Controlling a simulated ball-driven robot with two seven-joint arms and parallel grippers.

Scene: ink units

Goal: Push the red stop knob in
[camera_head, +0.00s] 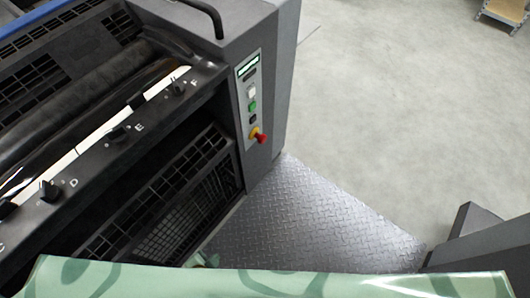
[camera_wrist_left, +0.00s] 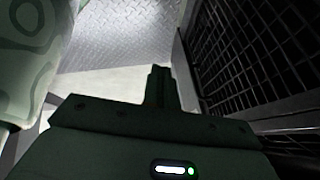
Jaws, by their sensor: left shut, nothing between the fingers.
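My left gripper (camera_wrist_left: 158,72) is shut and empty in the wrist view, beside a dark mesh guard and over the floor. In the head view only a small green part of it (camera_head: 204,260) shows low by the guard, well below the knob. The knob is not visible in the wrist view. My right gripper is out of view.
White, green and dark buttons (camera_head: 252,106) sit above the knob. The mesh guard (camera_head: 180,205) and dark rollers lie to the left. A tread-plate step (camera_head: 320,222) lies below the panel; open concrete floor (camera_head: 400,100) is to the right. A wooden-topped cart (camera_head: 507,10) stands far off.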

